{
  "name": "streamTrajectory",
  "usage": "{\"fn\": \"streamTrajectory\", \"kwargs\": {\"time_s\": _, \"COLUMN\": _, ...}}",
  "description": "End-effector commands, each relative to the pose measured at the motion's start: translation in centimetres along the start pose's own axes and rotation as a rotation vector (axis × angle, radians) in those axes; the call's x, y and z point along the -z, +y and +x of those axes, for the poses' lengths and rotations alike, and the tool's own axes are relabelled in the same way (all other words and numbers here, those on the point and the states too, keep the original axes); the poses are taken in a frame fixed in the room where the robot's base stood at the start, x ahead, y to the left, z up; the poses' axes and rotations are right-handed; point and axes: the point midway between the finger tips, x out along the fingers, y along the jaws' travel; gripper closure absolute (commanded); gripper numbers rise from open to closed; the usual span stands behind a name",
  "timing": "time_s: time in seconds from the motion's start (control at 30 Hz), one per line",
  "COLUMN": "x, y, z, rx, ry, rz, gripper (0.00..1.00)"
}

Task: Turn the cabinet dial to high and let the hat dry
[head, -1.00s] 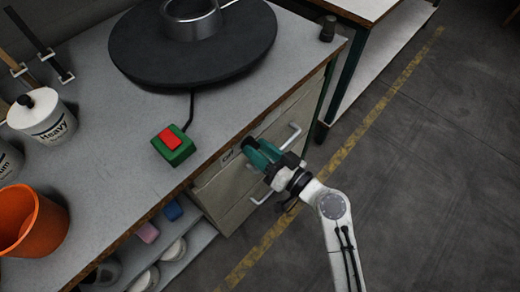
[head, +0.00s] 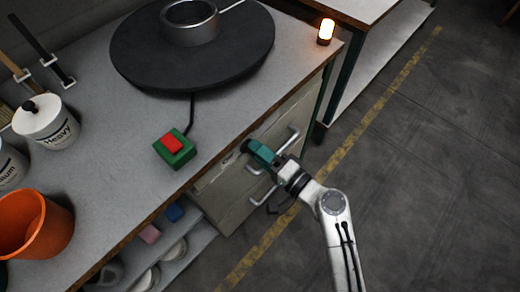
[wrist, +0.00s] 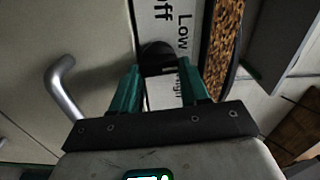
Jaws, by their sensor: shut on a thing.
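The black cabinet dial (wrist: 157,56) sits between my gripper's teal fingers in the wrist view. Beside it is a white label (wrist: 183,32) reading "Off", "Low" and a partly covered "High". A pale mark shows on the dial, but which word it points at is hard to tell. My gripper (head: 252,150) is shut on the dial at the front of the cabinet (head: 232,200), below the bench edge. It also shows in the wrist view (wrist: 161,78). A small lamp (head: 326,32) at the bench's far corner glows orange-white. No hat is in view.
Drawer handles (head: 288,140) stick out close to my gripper. On the bench are a black round plate (head: 130,45), a green box with a red button (head: 175,150), an orange bucket (head: 45,225) and white tubs (head: 45,122). The floor to the right is clear.

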Motion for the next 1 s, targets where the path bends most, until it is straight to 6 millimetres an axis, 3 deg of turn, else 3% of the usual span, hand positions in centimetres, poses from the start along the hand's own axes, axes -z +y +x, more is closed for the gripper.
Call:
{"fn": "streamTrajectory", "kwargs": {"time_s": 0.6, "x": 0.05, "y": 0.24, "z": -0.08, "rx": -0.003, "ry": 0.004, "rz": 0.579, "gripper": 0.86}}
{"fn": "streamTrajectory", "kwargs": {"time_s": 1.0, "x": -0.06, "y": 0.51, "z": -0.09, "rx": -0.002, "ry": 0.006, "rz": 0.841, "gripper": 0.86}}
